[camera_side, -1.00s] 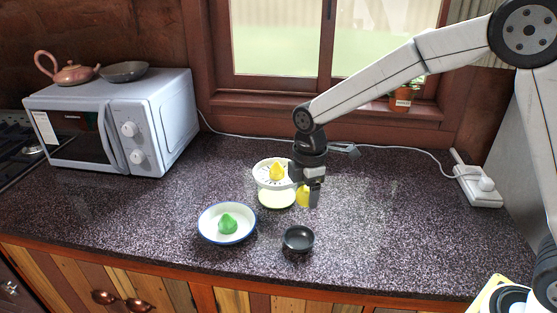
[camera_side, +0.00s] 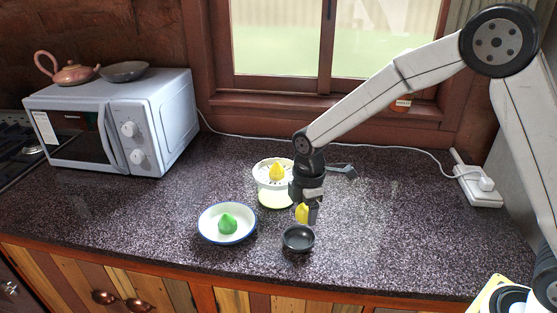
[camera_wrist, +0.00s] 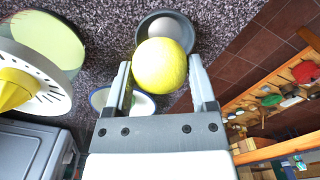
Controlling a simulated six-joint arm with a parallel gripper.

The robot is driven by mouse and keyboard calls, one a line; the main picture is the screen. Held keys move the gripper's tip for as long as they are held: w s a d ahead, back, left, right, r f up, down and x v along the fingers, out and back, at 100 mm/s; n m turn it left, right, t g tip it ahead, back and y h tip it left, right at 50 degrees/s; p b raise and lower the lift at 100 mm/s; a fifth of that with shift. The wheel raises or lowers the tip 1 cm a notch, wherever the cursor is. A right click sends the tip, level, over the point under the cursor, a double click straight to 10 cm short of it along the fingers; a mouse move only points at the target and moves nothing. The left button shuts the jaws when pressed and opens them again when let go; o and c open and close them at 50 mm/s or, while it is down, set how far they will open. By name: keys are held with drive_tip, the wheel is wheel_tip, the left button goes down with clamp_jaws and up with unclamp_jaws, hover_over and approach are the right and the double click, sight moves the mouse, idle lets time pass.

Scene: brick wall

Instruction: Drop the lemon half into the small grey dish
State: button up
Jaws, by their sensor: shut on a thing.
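The yellow lemon half (camera_wrist: 160,65) is held between the two fingers of my gripper (camera_side: 307,216). In the side view the lemon half (camera_side: 301,213) hangs in the air just above the small grey dish (camera_side: 298,239). In the wrist view the dish (camera_wrist: 184,24) shows dark and round behind the lemon, partly hidden by it.
A white and yellow citrus juicer (camera_side: 262,175) stands just behind my gripper. A white blue-rimmed bowl (camera_side: 208,233) holding a green object (camera_side: 228,224) is left of the dish. A microwave (camera_side: 150,120) stands at the left.

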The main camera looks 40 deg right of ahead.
drive_tip(key=shift+f, duration=0.55)
drive_tip(key=o, duration=1.3)
drive_tip(key=shift+o, duration=0.2)
drive_tip(key=shift+r, duration=0.1)
drive_tip(key=shift+r, duration=3.85)
drive_tip(key=shift+s, duration=0.1)
